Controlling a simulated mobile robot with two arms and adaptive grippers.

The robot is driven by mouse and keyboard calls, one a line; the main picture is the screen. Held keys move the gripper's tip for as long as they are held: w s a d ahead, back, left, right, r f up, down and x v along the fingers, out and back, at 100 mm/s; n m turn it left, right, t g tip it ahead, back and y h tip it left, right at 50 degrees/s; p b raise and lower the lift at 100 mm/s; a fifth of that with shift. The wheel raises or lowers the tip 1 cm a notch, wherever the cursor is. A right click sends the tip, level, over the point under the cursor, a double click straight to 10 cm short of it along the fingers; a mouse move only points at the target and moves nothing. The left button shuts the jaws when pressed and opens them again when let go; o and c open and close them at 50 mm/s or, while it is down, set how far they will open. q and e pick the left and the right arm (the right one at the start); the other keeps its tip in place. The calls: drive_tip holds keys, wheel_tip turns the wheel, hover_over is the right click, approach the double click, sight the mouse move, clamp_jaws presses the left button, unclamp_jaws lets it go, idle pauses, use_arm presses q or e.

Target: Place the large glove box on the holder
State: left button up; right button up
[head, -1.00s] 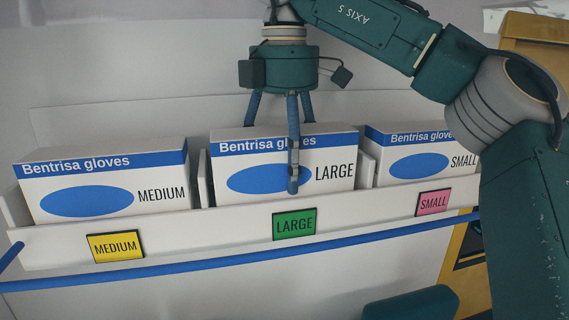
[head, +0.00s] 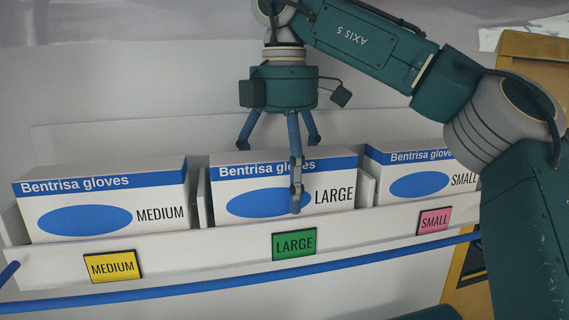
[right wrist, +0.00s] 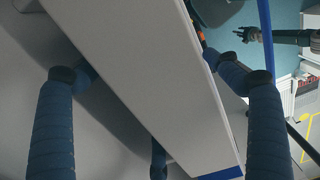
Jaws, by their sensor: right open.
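The large glove box (head: 240,196), white with a blue band and oval, sits in the middle compartment of the white holder (head: 190,249), above the green LARGE label (head: 294,243). My right gripper (head: 285,172) is open above and around it, one finger in front of its face and the others behind. In the right wrist view, the box (right wrist: 165,75) lies between the spread fingers of the right gripper (right wrist: 158,110). Whether any finger touches it is unclear. A small dark gripper, apparently my left one (right wrist: 250,35), shows far off there; its finger state is too small to tell.
The medium glove box (head: 100,205) stands to the left and the small one (head: 420,180) to the right, both in the holder. Thin dividers separate them. A blue rail (head: 210,287) runs along the front. The wall is close behind.

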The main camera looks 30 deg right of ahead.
sight(284, 151)
wheel_tip(284, 151, up, 4)
drive_tip(key=shift+a+r, duration=0.1)
drive_tip(key=shift+r, duration=0.15)
drive_tip(key=shift+s+r, duration=0.1)
drive_tip(key=shift+r, duration=1.1)
